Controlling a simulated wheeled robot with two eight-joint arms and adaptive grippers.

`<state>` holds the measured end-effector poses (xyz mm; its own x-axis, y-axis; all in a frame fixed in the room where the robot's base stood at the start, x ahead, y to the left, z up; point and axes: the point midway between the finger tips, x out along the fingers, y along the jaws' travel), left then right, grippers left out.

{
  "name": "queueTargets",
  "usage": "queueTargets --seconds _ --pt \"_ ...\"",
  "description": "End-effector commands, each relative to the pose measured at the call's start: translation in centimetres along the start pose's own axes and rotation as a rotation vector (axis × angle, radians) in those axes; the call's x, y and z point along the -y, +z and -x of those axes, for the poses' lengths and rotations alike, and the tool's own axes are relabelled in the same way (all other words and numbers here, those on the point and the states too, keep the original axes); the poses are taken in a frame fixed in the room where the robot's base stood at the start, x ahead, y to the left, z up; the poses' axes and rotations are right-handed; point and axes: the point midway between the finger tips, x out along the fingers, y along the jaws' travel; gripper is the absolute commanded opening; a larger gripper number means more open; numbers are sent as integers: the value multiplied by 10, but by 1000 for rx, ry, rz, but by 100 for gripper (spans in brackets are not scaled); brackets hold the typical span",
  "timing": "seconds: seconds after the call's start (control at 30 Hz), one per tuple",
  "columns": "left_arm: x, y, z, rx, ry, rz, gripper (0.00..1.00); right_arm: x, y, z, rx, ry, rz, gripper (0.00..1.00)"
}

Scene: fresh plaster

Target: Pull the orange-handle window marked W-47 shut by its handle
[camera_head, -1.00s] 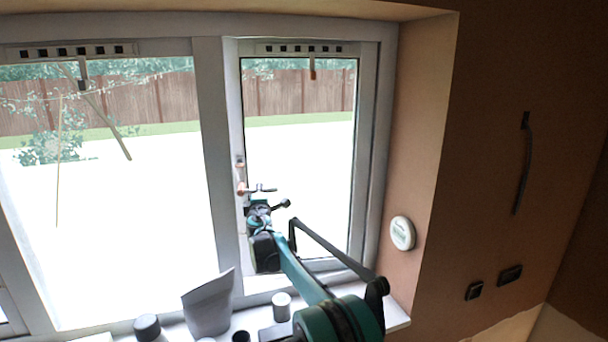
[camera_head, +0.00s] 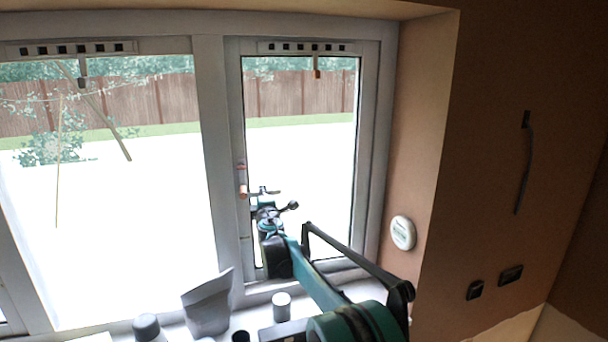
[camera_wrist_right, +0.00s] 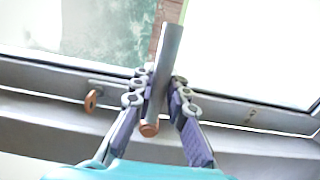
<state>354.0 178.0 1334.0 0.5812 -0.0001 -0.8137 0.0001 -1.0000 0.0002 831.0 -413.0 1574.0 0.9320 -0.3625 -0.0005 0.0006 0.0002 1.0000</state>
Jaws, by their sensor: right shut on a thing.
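The right-hand window sash (camera_head: 368,150) has a handle with an orange part (camera_head: 243,190) on its left stile. No W-47 mark is readable. My right gripper (camera_head: 262,197) is at that handle, low on the sash's left side. In the right wrist view, my right gripper (camera_wrist_right: 163,85) is shut around a grey bar handle with an orange end (camera_wrist_right: 150,128), its fingers on both sides. The sash looks nearly in line with its frame; I cannot tell whether a gap is left. My left gripper is not in view.
A smaller orange piece (camera_wrist_right: 91,100) hangs on the frame beside the gripper in the wrist view. On the sill stand a grey pouch (camera_head: 208,305), a white-topped can (camera_head: 282,307) and a dark-sided pot (camera_head: 146,327). A white round device (camera_head: 403,233) is on the right reveal.

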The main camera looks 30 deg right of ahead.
Motion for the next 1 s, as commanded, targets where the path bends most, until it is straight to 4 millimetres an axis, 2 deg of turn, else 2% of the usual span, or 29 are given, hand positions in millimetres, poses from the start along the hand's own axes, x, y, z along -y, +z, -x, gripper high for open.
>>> queueTargets --seconds 1.0 --pt "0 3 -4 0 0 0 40 1 7 20 -48 0 1 0"
